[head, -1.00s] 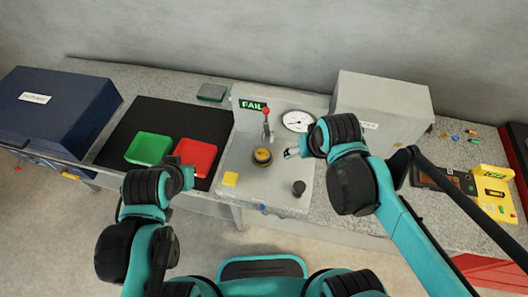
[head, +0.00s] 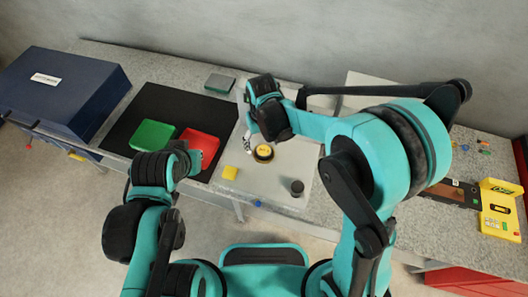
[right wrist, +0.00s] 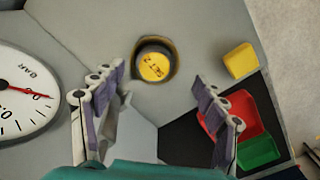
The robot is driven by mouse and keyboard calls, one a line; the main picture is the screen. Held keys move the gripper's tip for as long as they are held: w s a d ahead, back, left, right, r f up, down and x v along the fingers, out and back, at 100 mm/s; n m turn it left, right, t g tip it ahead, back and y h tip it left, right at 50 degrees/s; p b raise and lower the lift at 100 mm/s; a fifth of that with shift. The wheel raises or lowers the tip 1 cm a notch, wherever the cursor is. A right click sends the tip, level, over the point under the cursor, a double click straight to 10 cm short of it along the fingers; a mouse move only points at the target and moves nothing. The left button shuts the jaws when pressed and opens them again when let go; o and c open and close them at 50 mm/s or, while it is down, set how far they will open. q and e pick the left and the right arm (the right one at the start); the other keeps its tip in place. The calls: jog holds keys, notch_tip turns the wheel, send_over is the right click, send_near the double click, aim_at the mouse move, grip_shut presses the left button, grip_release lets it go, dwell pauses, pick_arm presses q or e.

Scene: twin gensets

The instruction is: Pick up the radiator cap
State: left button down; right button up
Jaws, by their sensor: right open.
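A round cap with a yellow top marked "SET 2" and a dark rim, which I take for the radiator cap (head: 263,152), sits on the light grey panel of the bench unit. In the right wrist view the same cap (right wrist: 154,63) is ahead of the fingertips, roughly between their lines. My right gripper (right wrist: 160,76) is open and empty. In the head view my right gripper (head: 244,152) is partly hidden by its wrist, just left of the cap. My left forearm is near the red tray; its gripper fingers are not visible.
A yellow block (head: 230,173) and a dark knob (head: 297,187) are on the panel near the cap. A pressure gauge (right wrist: 20,95) shows in the wrist view. Green (head: 153,136) and red (head: 203,146) trays lie on a black mat (head: 190,107). A blue case (head: 60,92) stands left.

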aim_at(264, 151)
jog(key=f, duration=0.1)
jog(key=f+b, duration=0.1)
jog(key=f, duration=0.2)
jog(key=shift+w+d+b, duration=0.15)
jog(key=shift+d+b, duration=0.15)
jog(key=shift+f, duration=0.45)
jog(key=shift+r, duration=0.1)
jog(key=shift+c, duration=1)
jog(key=c, duration=1.1)
